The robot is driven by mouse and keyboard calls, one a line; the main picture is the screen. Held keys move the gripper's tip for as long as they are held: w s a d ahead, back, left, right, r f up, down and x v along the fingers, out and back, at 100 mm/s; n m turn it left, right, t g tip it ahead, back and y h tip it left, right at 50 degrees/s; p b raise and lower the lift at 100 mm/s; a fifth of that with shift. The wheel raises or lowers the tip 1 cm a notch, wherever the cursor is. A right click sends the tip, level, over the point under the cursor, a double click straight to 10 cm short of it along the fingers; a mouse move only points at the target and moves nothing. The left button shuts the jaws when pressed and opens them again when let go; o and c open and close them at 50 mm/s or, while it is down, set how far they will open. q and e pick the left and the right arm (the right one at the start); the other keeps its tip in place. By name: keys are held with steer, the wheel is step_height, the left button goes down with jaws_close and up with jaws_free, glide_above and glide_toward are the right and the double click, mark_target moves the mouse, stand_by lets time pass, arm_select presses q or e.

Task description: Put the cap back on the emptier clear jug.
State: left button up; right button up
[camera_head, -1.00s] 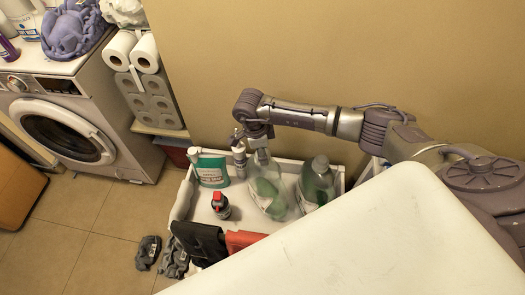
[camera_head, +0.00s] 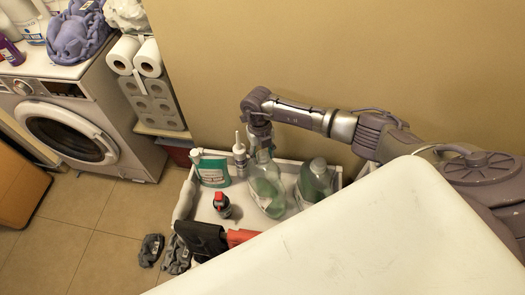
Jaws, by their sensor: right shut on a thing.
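Two clear jugs with green liquid stand in the white cart. The left jug (camera_head: 266,190) has a clear upper part, and the right jug (camera_head: 315,180) looks fuller. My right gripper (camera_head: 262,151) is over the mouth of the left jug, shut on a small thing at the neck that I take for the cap. The cap's outline is hidden by the fingers, and I cannot tell whether it touches the neck. My left gripper is not in view.
The cart (camera_head: 284,224) also holds a teal-labelled bottle (camera_head: 213,172), a white nozzle bottle (camera_head: 239,155) close left of the gripper, and a red-topped dark bottle (camera_head: 222,205). Black and red things (camera_head: 203,240) lie at its front edge. A washer (camera_head: 75,125) stands at left.

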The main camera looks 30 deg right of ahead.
steer(key=o, duration=1.3)
steer(key=shift+o, duration=0.2)
